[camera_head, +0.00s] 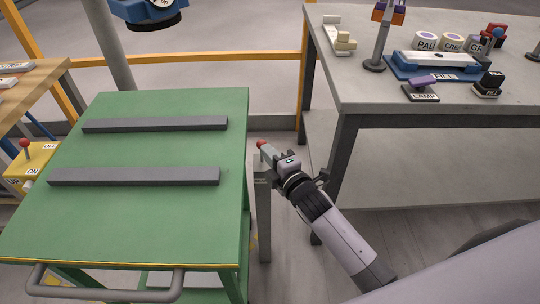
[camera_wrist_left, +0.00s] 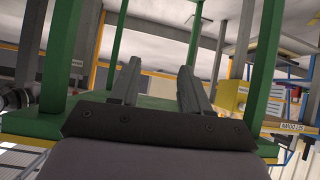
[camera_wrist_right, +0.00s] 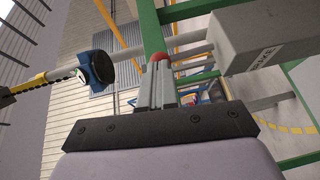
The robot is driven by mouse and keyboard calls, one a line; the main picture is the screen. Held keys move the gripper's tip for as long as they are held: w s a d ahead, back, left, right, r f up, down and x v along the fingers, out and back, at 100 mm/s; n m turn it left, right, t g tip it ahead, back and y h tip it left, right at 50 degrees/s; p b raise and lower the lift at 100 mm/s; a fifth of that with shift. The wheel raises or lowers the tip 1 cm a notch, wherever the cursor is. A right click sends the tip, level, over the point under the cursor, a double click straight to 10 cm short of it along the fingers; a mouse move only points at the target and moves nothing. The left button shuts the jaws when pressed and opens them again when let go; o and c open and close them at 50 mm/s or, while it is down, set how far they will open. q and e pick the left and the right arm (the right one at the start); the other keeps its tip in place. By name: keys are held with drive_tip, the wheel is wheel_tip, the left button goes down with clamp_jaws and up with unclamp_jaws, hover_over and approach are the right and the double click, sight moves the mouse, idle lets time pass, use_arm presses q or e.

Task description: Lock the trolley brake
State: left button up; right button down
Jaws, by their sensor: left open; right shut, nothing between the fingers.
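The green trolley (camera_head: 165,240) stands at the left in the head view, with a front handle (camera_head: 105,292). A grey box with a partly legible brake label (camera_wrist_right: 262,42) shows in the right wrist view beside green frame bars. A red knob (camera_head: 261,143) is at the trolley's right side; it also shows in the right wrist view (camera_wrist_right: 162,57). My right gripper (camera_head: 269,153) is shut and empty, its fingertips right at the knob; I cannot tell whether they touch. My left gripper (camera_wrist_left: 158,80) is open and empty among green frame parts, outside the head view.
Two dark bars (camera_head: 135,176) lie across the trolley top. A grey table (camera_head: 440,100) with several labelled items stands at the right. A yellow box with a red-knobbed lever (camera_head: 30,165) is at the left. A yellow rail (camera_head: 200,57) runs behind. A narrow floor gap separates trolley and table.

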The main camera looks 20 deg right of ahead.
drive_tip(key=shift+w+d+r+g+p, duration=0.2)
drive_tip(key=shift+w+r+g+p, duration=0.4)
drive_tip(key=shift+p, duration=0.55)
drive_tip(key=shift+w+d+m+g+p, duration=0.15)
drive_tip(key=shift+w+m+g+p, duration=0.3)
drive_tip(key=shift+p, duration=0.35)
drive_tip(key=shift+w, duration=0.15)
drive_tip(key=shift+w+d+p, duration=0.1)
drive_tip(key=shift+w+p, duration=0.2)
drive_tip(key=shift+w+f, duration=0.1)
